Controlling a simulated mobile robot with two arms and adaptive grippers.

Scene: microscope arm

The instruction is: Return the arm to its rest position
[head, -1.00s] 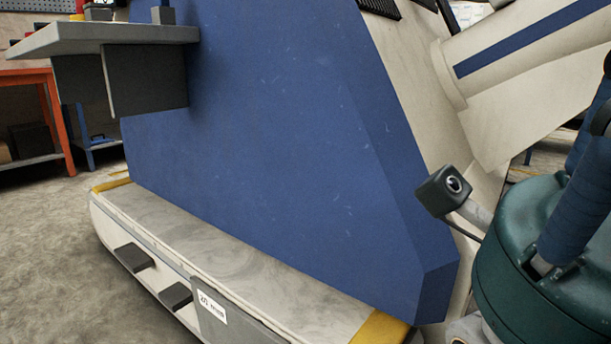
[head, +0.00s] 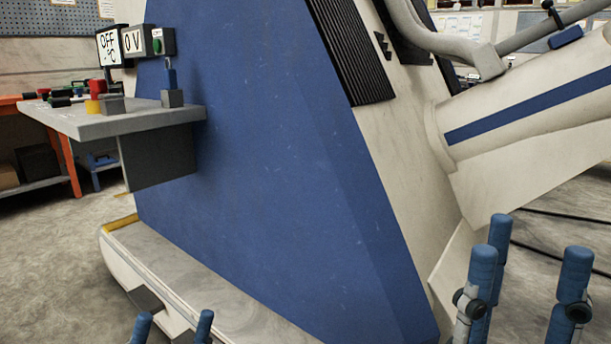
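A large blue and white machine (head: 270,150) fills the middle of the head view. A thick pale arm with a blue stripe (head: 540,112) slopes up from it to the right edge. I cannot tell which part is the arm in the task. My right gripper (head: 528,252) is at the lower right, below the striped arm, its blue fingers spread apart with nothing seen between them. My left gripper (head: 172,318) shows only two blue fingertips at the bottom edge, spread apart in front of the machine's pale base. The rest of it is cut off.
A grey shelf (head: 120,123) juts from the machine's left. It carries an "OFF °C" display (head: 110,46), a "0 V" display (head: 131,41), a green-button box (head: 157,41) and a small blue-handled lever (head: 170,85). An orange bench stands behind. The floor at left is clear.

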